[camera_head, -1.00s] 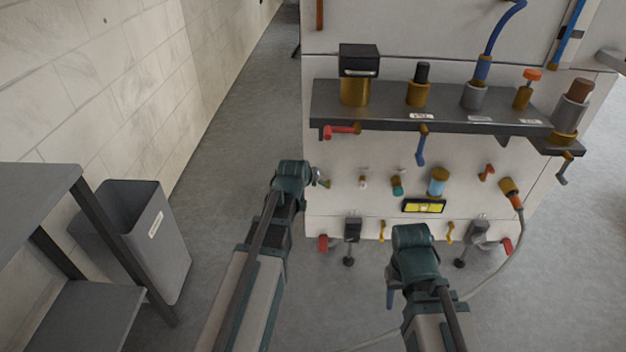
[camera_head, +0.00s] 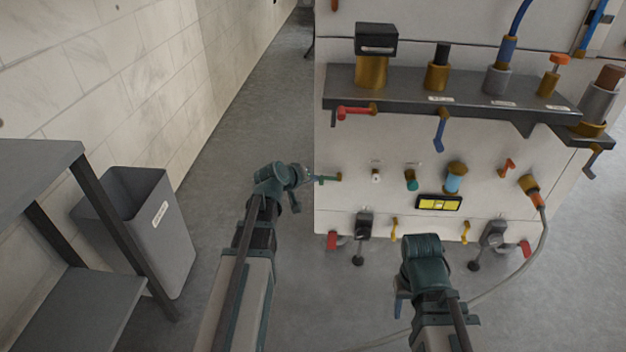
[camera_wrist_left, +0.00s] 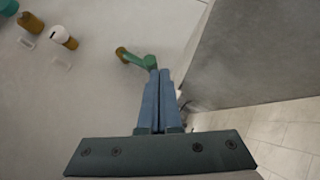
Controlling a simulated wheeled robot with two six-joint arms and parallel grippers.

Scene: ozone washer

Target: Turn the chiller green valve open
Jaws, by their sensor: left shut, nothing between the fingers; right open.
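The green valve (camera_head: 329,178) sits at the left edge of the machine's front panel in the head view. Its green handle on a brass stem also shows in the left wrist view (camera_wrist_left: 140,60), pointing sideways toward the panel edge. My left gripper (camera_head: 306,176) is shut and empty, just left of the handle. In the left wrist view its closed fingertips (camera_wrist_left: 158,72) are at the handle's free end; I cannot tell whether they touch it. My right gripper (camera_head: 401,300) is open and empty, low in front of the machine, its fingers partly hidden.
A shelf with a red-handled valve (camera_head: 356,111) and a blue-handled valve (camera_head: 440,131) overhangs the panel. Other fittings line the panel beside the green valve. A grey bin (camera_head: 150,235) and a dark rack (camera_head: 45,165) stand left. Floor between bin and machine is clear.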

